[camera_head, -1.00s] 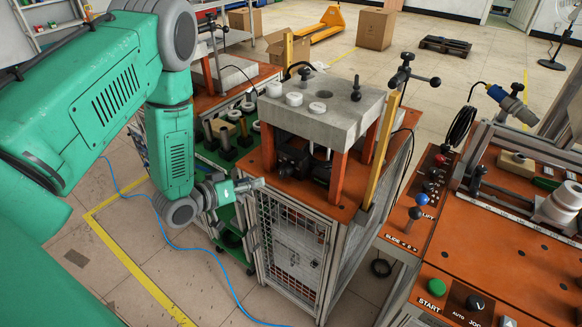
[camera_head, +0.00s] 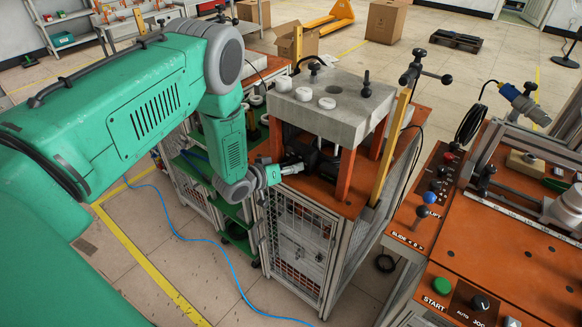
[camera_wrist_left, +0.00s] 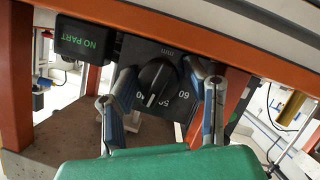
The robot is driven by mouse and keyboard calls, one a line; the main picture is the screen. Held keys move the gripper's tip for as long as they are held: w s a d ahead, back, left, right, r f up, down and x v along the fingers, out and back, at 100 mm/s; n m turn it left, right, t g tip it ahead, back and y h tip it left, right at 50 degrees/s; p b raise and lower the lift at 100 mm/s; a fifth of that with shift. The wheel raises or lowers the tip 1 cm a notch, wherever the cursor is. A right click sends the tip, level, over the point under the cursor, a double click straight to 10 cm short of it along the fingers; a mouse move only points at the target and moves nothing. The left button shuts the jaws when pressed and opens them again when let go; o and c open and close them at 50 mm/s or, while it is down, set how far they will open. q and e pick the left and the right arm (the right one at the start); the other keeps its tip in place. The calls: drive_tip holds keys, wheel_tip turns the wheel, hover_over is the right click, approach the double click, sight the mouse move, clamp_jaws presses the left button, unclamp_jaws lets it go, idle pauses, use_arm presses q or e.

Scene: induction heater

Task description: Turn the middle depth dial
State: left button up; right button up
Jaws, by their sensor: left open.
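The depth dial (camera_wrist_left: 155,83) is a round black knob with a white pointer line on a dark plate marked "mm" and numbers, in the left wrist view. The pointer points down, near the 40 and 50 marks. My left gripper (camera_wrist_left: 161,100) is open, with one finger on each side of the dial; contact cannot be told. In the head view, my left gripper (camera_head: 290,168) reaches under the grey-topped stand from the left, and the dial cannot be made out there. My right gripper is not in view.
A display (camera_wrist_left: 86,39) reading "NO PART" sits left of the dial. Orange posts (camera_head: 345,174) carry the thick grey slab (camera_head: 330,105) above the gripper. A wire-mesh cabinet (camera_head: 300,245) stands below. An orange control bench (camera_head: 510,250) is at the right.

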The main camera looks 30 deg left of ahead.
use_arm(q)
drive_tip(key=shift+a, duration=0.1)
drive_tip(key=c, duration=0.8)
drive_tip(key=shift+c, duration=0.3)
drive_tip(key=shift+d, duration=0.2)
drive_tip(key=shift+m+y, duration=0.5)
drive_tip(key=shift+m, duration=0.3)
drive_tip(key=shift+s+f+m+y+b, duration=0.1)
drive_tip(key=shift+m+y+b, duration=0.75)
drive_tip(key=shift+m, duration=0.35)
drive_tip(key=m+y+b, duration=0.2)
drive_tip(key=m, duration=0.2)
drive_tip(key=shift+d+t+y, duration=0.1)
drive_tip(key=shift+t+y, duration=0.15)
drive_tip(key=shift+t, duration=0.05)
drive_tip(key=shift+b, duration=0.3)
